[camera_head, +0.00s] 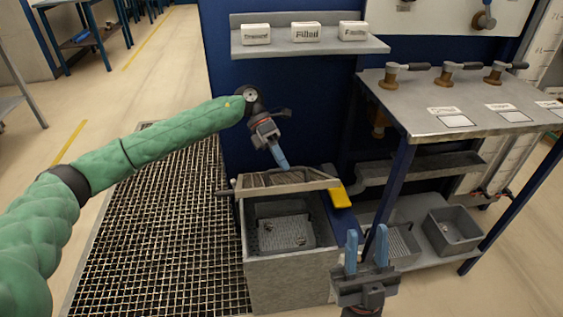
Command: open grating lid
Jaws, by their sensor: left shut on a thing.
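The grating lid (288,180) is a grey slatted panel at the back of the grey box (290,280) in the head view. It is raised and tilted, and the box's inside shows below it. A yellow tab (341,196) sticks out at its right end. My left gripper (282,163) reaches down from above and is shut on the lid; the exact contact is hard to make out. My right gripper (367,248) stands in front and to the right of the box, its blue fingers apart and empty.
Small items lie on the tray (280,234) inside the box. A floor grate (160,230) spreads to the left. A metal workbench (460,105) with a grey bin (453,231) below stands right. A shelf (310,48) with labelled blocks hangs behind.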

